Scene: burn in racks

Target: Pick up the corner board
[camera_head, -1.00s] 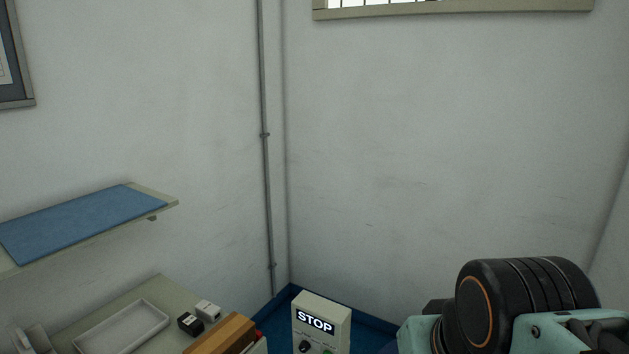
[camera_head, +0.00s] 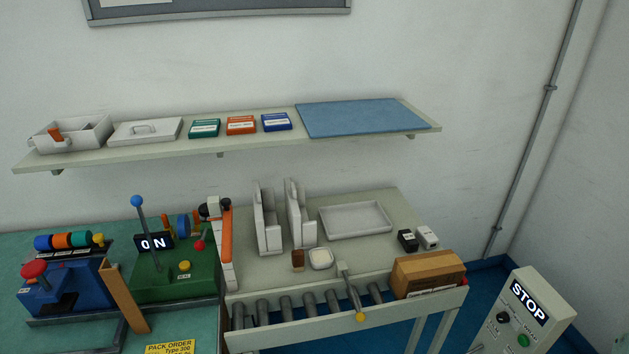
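A long brown strip (camera_head: 125,298), which looks like the corner board, is at the lower left. It slants beside the blue machine (camera_head: 62,292) with the red knob, its lower end near the bench's front. I cannot tell whether it touches the machine. My gripper is not in view, so its opening and any hold are hidden.
A green machine (camera_head: 176,268) with a blue-tipped lever reading ON stands right of the strip. A roller conveyor (camera_head: 345,328) with a cardboard box (camera_head: 428,275) lies further right, then a STOP box (camera_head: 522,310). A wall shelf (camera_head: 230,141) hangs above.

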